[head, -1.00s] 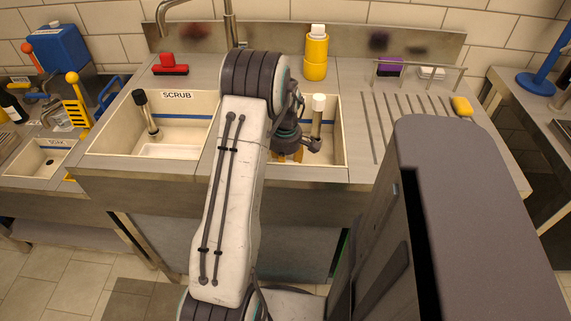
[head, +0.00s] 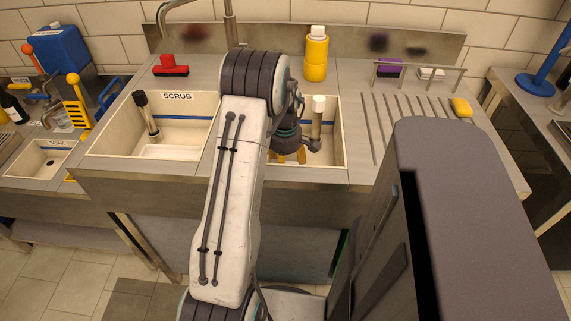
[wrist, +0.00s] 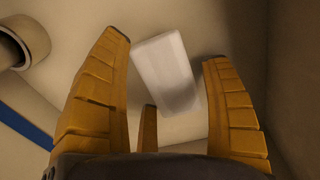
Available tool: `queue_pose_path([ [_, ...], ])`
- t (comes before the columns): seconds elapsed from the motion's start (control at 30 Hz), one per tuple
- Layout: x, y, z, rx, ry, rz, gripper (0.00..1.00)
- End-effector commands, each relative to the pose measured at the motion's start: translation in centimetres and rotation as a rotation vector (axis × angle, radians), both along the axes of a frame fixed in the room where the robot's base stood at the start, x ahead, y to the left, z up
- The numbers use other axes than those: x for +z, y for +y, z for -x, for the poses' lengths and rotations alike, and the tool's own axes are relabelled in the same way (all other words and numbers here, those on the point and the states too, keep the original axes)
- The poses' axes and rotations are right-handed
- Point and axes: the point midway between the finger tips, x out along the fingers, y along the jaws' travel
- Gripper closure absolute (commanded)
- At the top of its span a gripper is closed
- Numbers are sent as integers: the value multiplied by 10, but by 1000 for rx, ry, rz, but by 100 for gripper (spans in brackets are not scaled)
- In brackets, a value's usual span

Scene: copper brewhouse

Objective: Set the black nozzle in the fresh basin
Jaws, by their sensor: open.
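My gripper (head: 289,157) is low inside the right-hand basin (head: 334,130) of the double sink, mostly behind my arm. In the wrist view its yellow fingers (wrist: 165,52) are spread. A plain white block (wrist: 166,70) shows beyond and between them, seemingly on the basin floor; I see no finger closed on it. The right basin's label area is hidden by my arm, and no label reading "fresh" is visible. I cannot make out a separate black nozzle; the left basin, labelled SCRUB (head: 177,97), holds a black-topped standing pipe (head: 146,113).
A white-topped pipe (head: 317,117) stands in the right basin near my gripper. Behind the basins are a red brush (head: 171,66), a yellow bottle (head: 316,56) and a tap (head: 229,25). A ribbed drainboard (head: 416,115) with a yellow sponge (head: 461,107) lies right. A small sink (head: 45,158) is far left.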

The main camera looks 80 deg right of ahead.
Motion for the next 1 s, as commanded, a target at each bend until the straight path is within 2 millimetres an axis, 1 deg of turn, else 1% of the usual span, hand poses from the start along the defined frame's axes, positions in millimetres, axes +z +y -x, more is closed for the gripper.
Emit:
queue_pose_path([
  [0.1,8,0,0,0,0,1,27],
  [1.0,56,2,0,0,0,1,27],
])
